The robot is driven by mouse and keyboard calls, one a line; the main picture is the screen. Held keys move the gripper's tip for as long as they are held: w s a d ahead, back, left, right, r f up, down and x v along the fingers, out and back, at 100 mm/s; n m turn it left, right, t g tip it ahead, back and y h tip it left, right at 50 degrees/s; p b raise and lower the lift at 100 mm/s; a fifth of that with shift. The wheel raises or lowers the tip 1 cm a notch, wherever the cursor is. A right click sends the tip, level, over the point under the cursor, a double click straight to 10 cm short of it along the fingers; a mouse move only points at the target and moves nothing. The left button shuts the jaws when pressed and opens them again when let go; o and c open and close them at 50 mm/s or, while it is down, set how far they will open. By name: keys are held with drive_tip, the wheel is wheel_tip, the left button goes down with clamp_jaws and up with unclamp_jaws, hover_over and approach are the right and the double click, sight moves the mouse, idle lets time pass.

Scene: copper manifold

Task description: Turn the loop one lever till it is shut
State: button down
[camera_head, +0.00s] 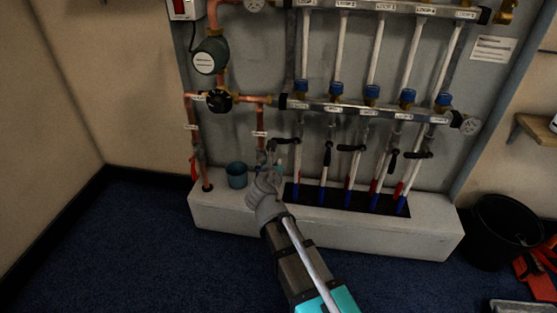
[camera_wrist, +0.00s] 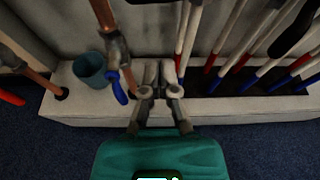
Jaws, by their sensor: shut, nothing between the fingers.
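The loop one lever (camera_head: 284,142) is a black handle on the leftmost white pipe below the lower manifold bar. It points left, roughly level and crosswise to its pipe. My gripper (camera_head: 270,152) is shut and empty, with its fingertips just below and left of this lever in the head view; whether they touch it I cannot tell. In the wrist view my gripper (camera_wrist: 160,72) shows both fingers together with nothing between them. A dark handle (camera_wrist: 150,2), apparently the same lever, is cut off at the top edge there.
Other black levers sit to the right, some level (camera_head: 350,148) and some hanging down (camera_head: 327,153). A copper pipe with a blue handle (camera_wrist: 119,88) stands close left of my fingers. A teal cup (camera_head: 237,175) stands on the white plinth (camera_head: 225,208). A black bucket (camera_head: 500,230) stands right.

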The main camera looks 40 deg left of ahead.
drive_tip(key=p+v, duration=0.2)
drive_tip(key=v, duration=0.6)
drive_tip(key=shift+s+d+r, duration=0.15)
drive_tip(key=shift+s+d, duration=0.05)
drive_tip(key=shift+d, duration=0.1)
idle(0.3)
drive_tip(key=w+d+m+g+h+p, duration=0.1)
drive_tip(key=w+d+m+h+p, duration=0.15)
drive_tip(key=w+d+m, duration=0.5)
drive_tip(key=w+d+m+g+h+p, duration=0.25)
drive_tip(key=d+m, duration=0.25)
drive_tip(key=d, duration=0.6)
drive_tip(key=w+d+m+g+h+p, duration=0.1)
drive_tip(key=w+d+m+h+p, duration=0.15)
drive_tip(key=w+d+m, duration=0.4)
drive_tip(key=s+d+r+m+g+p, duration=0.1)
drive_tip(key=s+d+m+g+p, duration=0.15)
drive_tip(key=d+m, duration=0.65)
drive_tip(key=s+d+r+m+g+y+p, duration=0.1)
drive_tip(key=s+d+m+g+p, duration=0.15)
drive_tip(key=d+m, duration=0.65)
drive_tip(key=s+d+r+m+g+p, duration=0.15)
drive_tip(key=d+m+g+p, duration=0.3)
drive_tip(key=d, duration=0.85)
wheel_tip(320, 180, up, 37)
drive_tip(key=p, duration=3.7)
drive_tip(key=shift+t, duration=0.4)
